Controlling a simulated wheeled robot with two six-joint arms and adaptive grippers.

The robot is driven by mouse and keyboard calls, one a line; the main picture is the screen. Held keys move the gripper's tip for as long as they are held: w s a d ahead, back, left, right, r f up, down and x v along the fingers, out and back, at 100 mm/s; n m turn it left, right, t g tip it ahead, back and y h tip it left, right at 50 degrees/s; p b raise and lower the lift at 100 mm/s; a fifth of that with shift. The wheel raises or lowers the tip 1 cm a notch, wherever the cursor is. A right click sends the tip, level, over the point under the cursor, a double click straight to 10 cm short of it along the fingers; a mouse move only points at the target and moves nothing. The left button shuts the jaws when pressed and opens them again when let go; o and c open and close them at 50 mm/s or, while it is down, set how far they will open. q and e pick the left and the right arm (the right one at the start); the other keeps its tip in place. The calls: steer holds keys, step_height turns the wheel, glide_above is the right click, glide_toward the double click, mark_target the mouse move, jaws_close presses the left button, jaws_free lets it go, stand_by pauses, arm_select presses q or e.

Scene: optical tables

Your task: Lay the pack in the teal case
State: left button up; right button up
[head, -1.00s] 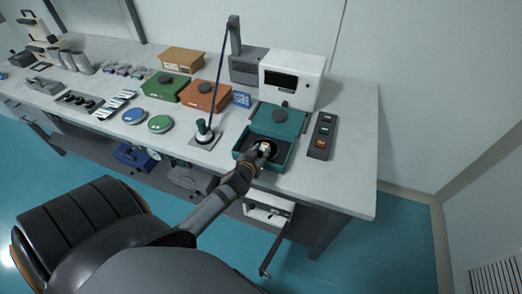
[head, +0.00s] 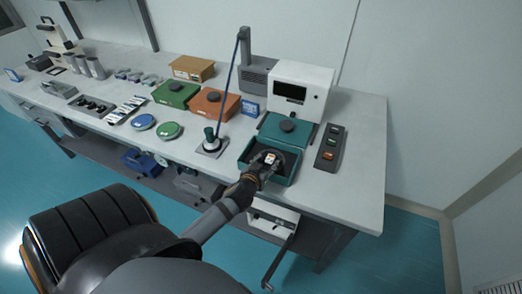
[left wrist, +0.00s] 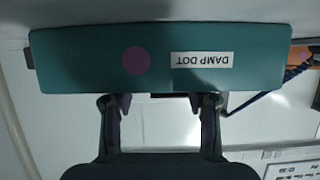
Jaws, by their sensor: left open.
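The teal case (head: 245,162) stands open near the table's front edge, with its lid (head: 287,129) at the back bearing a dark round knob. My left gripper (head: 270,160) is over the case's opening and hides part of its inside. A small white and orange patch shows at the gripper there; I cannot tell whether it is the pack. In the left wrist view a teal panel (left wrist: 90,60) bears a purple dot and an upside-down label reading DAMP DOT. The open left fingers (left wrist: 162,103) reach up to its edge, with nothing clearly between them. My right gripper is not in view.
A dark switch box (head: 329,150) stands right of the case, and a stand with a blue cord (head: 211,143) left of it. A white instrument (head: 300,87) is behind. Orange (head: 215,104) and green (head: 176,94) boxes stand further left. An open drawer (head: 272,218) juts out below.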

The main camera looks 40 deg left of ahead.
arm_select(q)
steer(key=v, duration=1)
steer(key=shift+s+b, duration=0.3)
steer(key=shift+b, duration=0.1)
steer(key=shift+d, duration=0.1)
